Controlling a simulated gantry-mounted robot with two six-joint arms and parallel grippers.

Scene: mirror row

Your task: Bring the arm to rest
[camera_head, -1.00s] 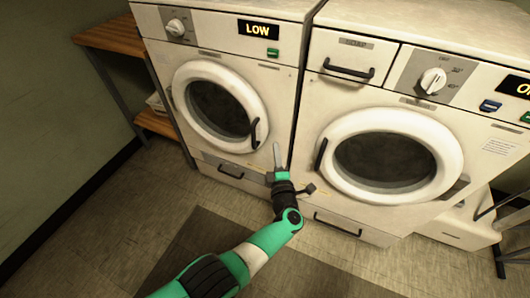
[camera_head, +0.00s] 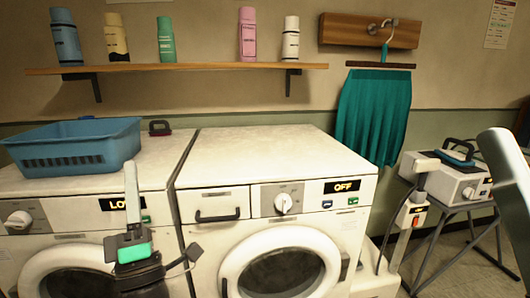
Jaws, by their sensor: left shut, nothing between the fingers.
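My left gripper (camera_head: 131,172) points upward in front of the left washing machine (camera_head: 60,205). It is shut with nothing in it, and hides part of that machine's display, which reads "LO" with the rest covered. The right washing machine (camera_head: 240,262) stands beside it, with its display (camera_head: 341,186) reading OFF and its round door shut. A smooth grey slab (camera_head: 506,180) close to the camera at the right edge looks like a finger of my right gripper. Its opening cannot be seen.
A blue basket (camera_head: 72,168) sits on the left machine. Several bottles stand on the wall shelf (camera_head: 190,68). A teal garment (camera_head: 374,115) hangs from a wall hook. An appliance on a metal stand (camera_head: 447,178) is at the right. The right machine's top (camera_head: 262,155) is clear.

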